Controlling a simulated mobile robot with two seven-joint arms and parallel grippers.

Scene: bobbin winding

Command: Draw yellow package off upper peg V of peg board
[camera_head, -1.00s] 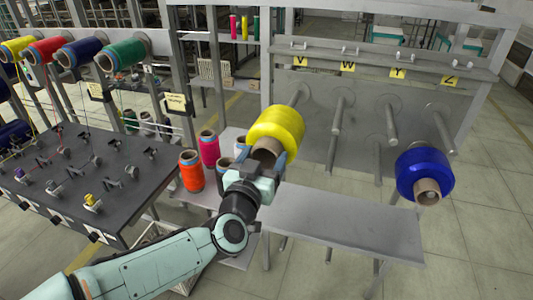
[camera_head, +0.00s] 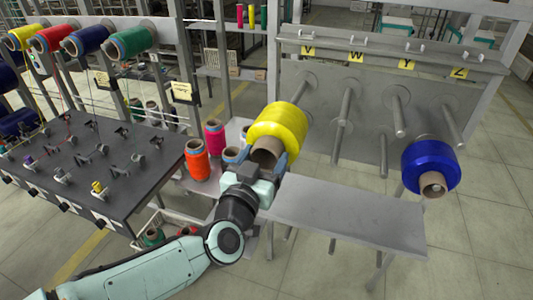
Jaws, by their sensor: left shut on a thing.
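The yellow package (camera_head: 278,124) is in line with upper peg V (camera_head: 304,88), under the yellow V sign (camera_head: 308,52). A length of bare peg shows behind it, running back to the board (camera_head: 365,85). Whether the peg's tip is still inside the package is hidden. Its brown tube (camera_head: 266,150) sticks out toward me. My left gripper (camera_head: 265,162) is shut on that tube end, with a finger on each side. My right gripper is not in view.
Upper pegs W, Y and Z are bare. A blue package (camera_head: 430,167) hangs on a lower peg at the right. A grey shelf (camera_head: 345,212) lies below the board. Orange (camera_head: 197,160) and magenta (camera_head: 215,139) packages stand left of my gripper.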

